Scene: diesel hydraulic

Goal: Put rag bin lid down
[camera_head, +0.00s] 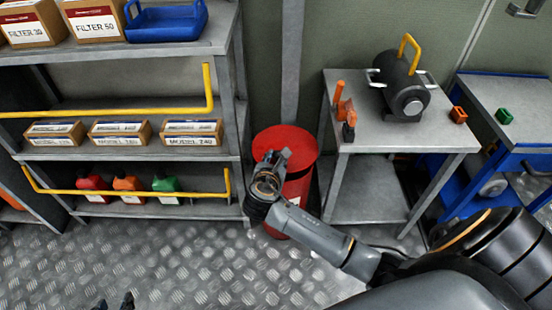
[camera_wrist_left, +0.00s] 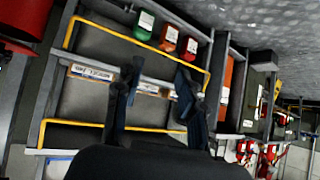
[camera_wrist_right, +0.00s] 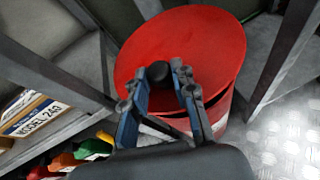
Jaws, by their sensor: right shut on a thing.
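The red rag bin lid (camera_head: 299,139) is a round disc at the top of the red bin (camera_head: 298,192), between the shelf and the small table. In the right wrist view the lid (camera_wrist_right: 210,45) shows a dark gap under its near edge, above the bin body (camera_wrist_right: 220,112). The lid looks slightly tilted there; whether its far side touches the rim is hidden. My right gripper (camera_head: 275,160) is shut on the lid's black knob (camera_wrist_right: 181,68). My left gripper (camera_head: 116,302) shows only its tips at the bottom edge; in the left wrist view (camera_wrist_left: 158,82) it is open and empty.
A grey shelf (camera_head: 130,155) with boxes and coloured bottles stands left of the bin. A table (camera_head: 410,135) with a black cylindrical tank (camera_head: 403,92) stands right of it. The diamond-plate floor (camera_head: 210,260) in front is clear.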

